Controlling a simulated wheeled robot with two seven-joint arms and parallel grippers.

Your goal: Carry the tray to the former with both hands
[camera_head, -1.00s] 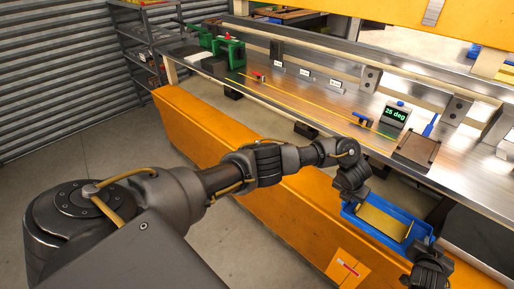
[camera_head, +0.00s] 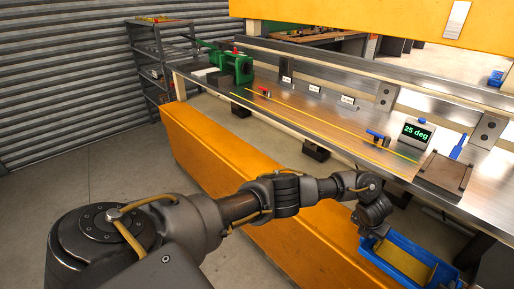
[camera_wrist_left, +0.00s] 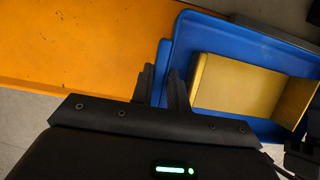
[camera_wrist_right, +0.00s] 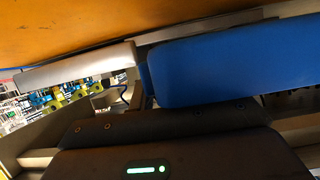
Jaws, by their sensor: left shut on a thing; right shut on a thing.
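The blue tray (camera_head: 387,268) is at the lower right of the head view, in front of the bench and partly cut off by the picture's bottom edge. A flat gold sheet part (camera_head: 405,262) lies in it. My left gripper (camera_head: 372,234) is shut on the tray's left end wall. In the left wrist view its fingers (camera_wrist_left: 163,88) straddle the blue wall, and the gold part shows a raised end. My right gripper (camera_wrist_right: 146,92) is at a blue tray wall (camera_wrist_right: 225,72), shut on it; its fingertips are largely hidden. A green device (camera_head: 232,68), possibly the former, stands at the bench's far left end.
The metal bench top (camera_head: 330,112) carries a "25 deg" display (camera_head: 416,134), a dark plate (camera_head: 443,172) and small red and blue stops. The orange bench front (camera_head: 215,150) borders my left arm. A shelf rack (camera_head: 160,62) stands back left. Floor between is clear.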

